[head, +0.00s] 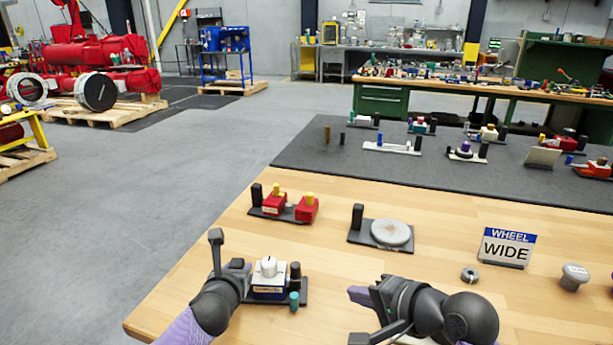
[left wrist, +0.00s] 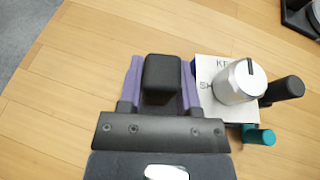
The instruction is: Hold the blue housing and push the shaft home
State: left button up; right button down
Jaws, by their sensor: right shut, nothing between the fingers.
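The blue housing (head: 268,293) has a pale lettered top and sits on a dark base plate (head: 303,287) on the wooden table. A silver shaft (head: 268,267) with a dark mark on its end stands up from it; it also shows in the left wrist view (left wrist: 238,82). How deep it sits cannot be told. My left gripper (head: 243,266) is beside the housing, its purple fingers against both sides of a black post (left wrist: 162,77). My right gripper (head: 362,294) is shut and empty, to the right of the housing and apart from it.
A black peg (head: 295,272) and a teal peg (head: 294,300) stand right of the housing. Behind are a red-block fixture (head: 283,206) and a round pale disc (head: 390,233) on a plate. A WHEEL WIDE sign (head: 506,247) and a metal ring (head: 469,275) are farther right.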

pick_arm(q)
jog(key=o, duration=0.5)
jog(key=shift+w+f, duration=0.1)
jog(key=shift+f, duration=0.05)
jog(key=shift+c, duration=0.2)
jog(key=shift+r, duration=0.2)
